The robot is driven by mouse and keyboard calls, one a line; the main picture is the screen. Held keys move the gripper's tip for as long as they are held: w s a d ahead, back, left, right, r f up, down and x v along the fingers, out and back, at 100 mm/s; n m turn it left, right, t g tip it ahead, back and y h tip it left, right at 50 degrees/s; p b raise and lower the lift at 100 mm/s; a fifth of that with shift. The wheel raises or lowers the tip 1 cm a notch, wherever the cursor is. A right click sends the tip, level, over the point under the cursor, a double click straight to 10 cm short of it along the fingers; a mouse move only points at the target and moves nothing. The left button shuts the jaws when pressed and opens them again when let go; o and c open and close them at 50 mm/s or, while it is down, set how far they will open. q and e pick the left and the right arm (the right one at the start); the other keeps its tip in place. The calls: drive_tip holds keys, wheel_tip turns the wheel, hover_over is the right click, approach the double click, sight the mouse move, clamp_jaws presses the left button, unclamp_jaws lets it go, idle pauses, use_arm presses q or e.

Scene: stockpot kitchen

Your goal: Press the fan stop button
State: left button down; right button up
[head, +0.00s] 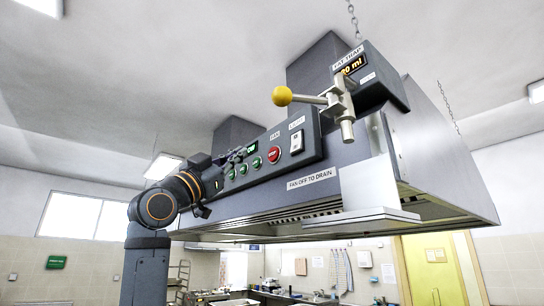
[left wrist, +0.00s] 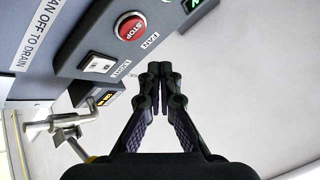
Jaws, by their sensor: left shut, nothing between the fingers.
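The red fan stop button (head: 273,155) sits on the dark control panel on the front of the hood, right of a row of green buttons. In the left wrist view the round red button (left wrist: 130,26) is labelled STOP and lies up and left of the fingertips. My left gripper (head: 238,155) reaches along the panel from the left, in front of the green-button part. In the left wrist view the left gripper (left wrist: 160,70) is shut and empty, its tips beside the FAN label. I cannot tell whether they touch the panel. My right gripper is not in view.
A white light switch (head: 296,140) is right of the stop button. A valve with a yellow ball handle (head: 282,96) juts out further right, below the fat trap display (head: 351,65). A grey tray (head: 360,216) sticks out below. Open air lies in front of the hood.

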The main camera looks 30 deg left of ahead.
sight(274, 154)
use_arm(q)
drive_tip(key=s, duration=0.1)
drive_tip(key=s+r, duration=0.1)
drive_tip(key=r, duration=0.1)
drive_tip(key=shift+s+a+r+t+h, duration=0.25)
drive_tip(key=shift+s+a+t+h, duration=0.05)
drive_tip(key=shift+s+h, duration=0.1)
drive_tip(key=shift+w+m, duration=0.2)
drive_tip(key=shift+m, duration=0.1)
drive_tip(key=shift+w, duration=0.1)
drive_tip(key=w+d+p, duration=0.3)
drive_tip(key=w, duration=0.4)
drive_tip(key=shift+w+d, duration=0.2)
drive_tip(key=shift+w, duration=0.1)
drive_tip(key=shift+w, duration=0.1)
idle(0.6)
